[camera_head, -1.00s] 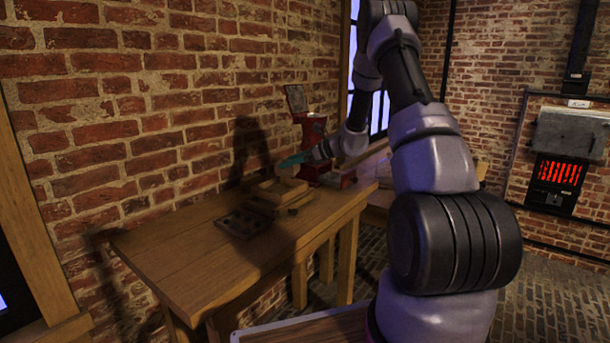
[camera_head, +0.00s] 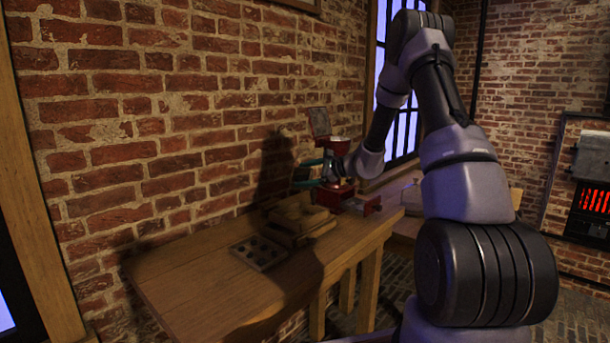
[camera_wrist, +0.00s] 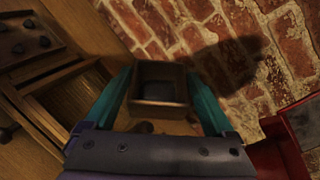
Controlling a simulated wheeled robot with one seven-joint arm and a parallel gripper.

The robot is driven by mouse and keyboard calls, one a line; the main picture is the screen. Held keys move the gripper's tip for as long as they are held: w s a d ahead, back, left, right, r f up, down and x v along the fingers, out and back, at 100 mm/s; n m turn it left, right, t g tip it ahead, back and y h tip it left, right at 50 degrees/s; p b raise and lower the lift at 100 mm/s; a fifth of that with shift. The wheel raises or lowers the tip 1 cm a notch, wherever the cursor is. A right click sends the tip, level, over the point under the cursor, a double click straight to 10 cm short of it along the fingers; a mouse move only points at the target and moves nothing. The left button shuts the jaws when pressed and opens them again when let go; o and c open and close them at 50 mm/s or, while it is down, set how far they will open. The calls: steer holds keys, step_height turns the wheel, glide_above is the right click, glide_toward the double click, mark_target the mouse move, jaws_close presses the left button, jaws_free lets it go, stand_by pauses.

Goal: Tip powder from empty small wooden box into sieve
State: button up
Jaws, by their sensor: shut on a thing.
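My gripper (camera_head: 308,174) is at the back of the table, beside a red machine. In the wrist view its teal fingers (camera_wrist: 160,95) are on either side of a small wooden box (camera_wrist: 160,70) and shut on it. The box's open mouth faces the wrist camera and its inside is dark; whether a grey patch in it is powder I cannot tell. A stepped wooden frame (camera_head: 298,215), possibly the sieve, stands on the table below and left of the gripper. A wooden frame also shows at left in the wrist view (camera_wrist: 52,72). No powder is clearly visible.
The red machine (camera_head: 338,148) with a red drawer-like base (camera_head: 361,204) stands close right of the gripper. A dark tray with round pieces (camera_head: 259,252) lies left of the frame. The brick wall (camera_head: 150,110) is close behind. The table's front left (camera_head: 200,295) is clear.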

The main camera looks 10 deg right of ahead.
mark_target(292, 180)
steer(key=n, duration=0.1)
steer(key=s+f+n+t, duration=0.1)
steer(key=n+t, duration=0.1)
steer(key=n, duration=0.1)
steer(key=shift+s+a+f, duration=0.15)
steer(key=shift+s+a, duration=0.1)
steer(key=shift+a, duration=0.1)
steer(key=n, duration=0.1)
steer(key=n+t, duration=0.1)
steer(key=s+n, duration=0.1)
steer(key=shift+a+f+n+t+y, duration=0.3)
steer(key=shift+f+t+y, duration=0.05)
steer(key=shift+t+y, duration=0.05)
steer(key=shift+s+a+f+n+t+y, duration=0.1)
steer(key=shift+s+n+t+y, duration=0.1)
steer(key=shift+n, duration=0.45)
steer(key=shift+s+a+f+n+t+y, duration=0.1)
steer(key=shift+s+n+t, duration=0.1)
steer(key=shift+n, duration=0.45)
steer(key=shift+w+r, duration=0.1)
steer(key=shift+r, duration=0.05)
